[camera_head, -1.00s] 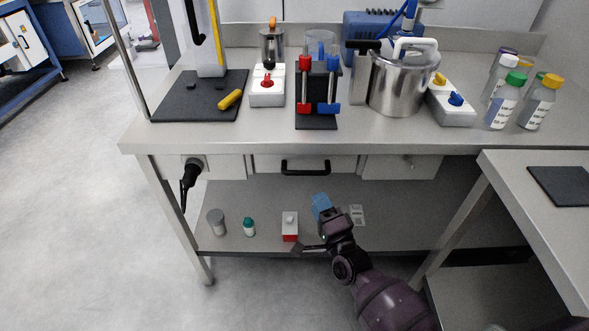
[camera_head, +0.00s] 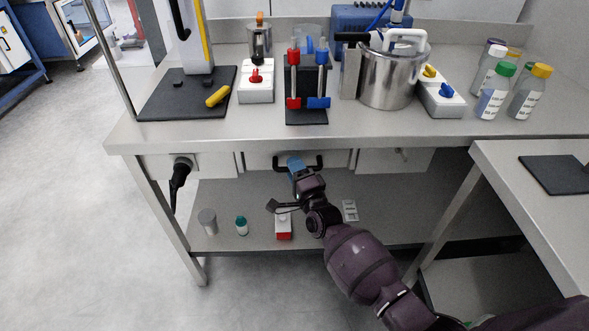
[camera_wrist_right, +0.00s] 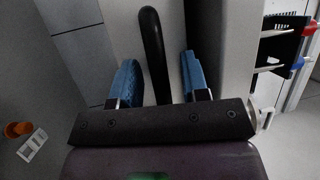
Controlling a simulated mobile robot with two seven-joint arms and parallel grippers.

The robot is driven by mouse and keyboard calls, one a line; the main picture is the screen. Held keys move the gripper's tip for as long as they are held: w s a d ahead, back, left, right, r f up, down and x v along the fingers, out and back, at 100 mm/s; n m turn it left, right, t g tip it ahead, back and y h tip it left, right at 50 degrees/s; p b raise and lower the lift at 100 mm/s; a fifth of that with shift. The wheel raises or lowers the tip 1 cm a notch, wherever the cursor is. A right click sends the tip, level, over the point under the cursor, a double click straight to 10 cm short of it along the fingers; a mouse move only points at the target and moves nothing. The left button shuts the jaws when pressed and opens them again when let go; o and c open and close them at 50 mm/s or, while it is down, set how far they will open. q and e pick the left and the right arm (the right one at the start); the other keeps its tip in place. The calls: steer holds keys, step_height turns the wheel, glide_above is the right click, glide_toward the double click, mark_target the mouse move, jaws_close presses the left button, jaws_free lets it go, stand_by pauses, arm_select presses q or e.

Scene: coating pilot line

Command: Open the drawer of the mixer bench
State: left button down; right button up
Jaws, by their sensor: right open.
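The drawer (camera_head: 258,161) is under the front edge of the mixer bench top (camera_head: 205,138), and its front looks flush with the panels beside it. Its black bar handle (camera_head: 318,162) is partly hidden behind my right gripper (camera_head: 293,164). In the right wrist view, the handle (camera_wrist_right: 152,50) runs between the two blue fingers of the open right gripper (camera_wrist_right: 157,78), with a gap on each side. The fingers do not grip it. My left gripper is not in view.
A black plug and cable (camera_head: 181,172) hang left of the drawer. The lower shelf (camera_head: 375,220) holds a grey jar (camera_head: 207,221), a teal-capped bottle (camera_head: 241,226) and a red and white box (camera_head: 283,228). A side table (camera_head: 500,165) stands at right.

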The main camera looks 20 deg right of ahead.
steer(key=shift+c, duration=0.7)
jaws_close()
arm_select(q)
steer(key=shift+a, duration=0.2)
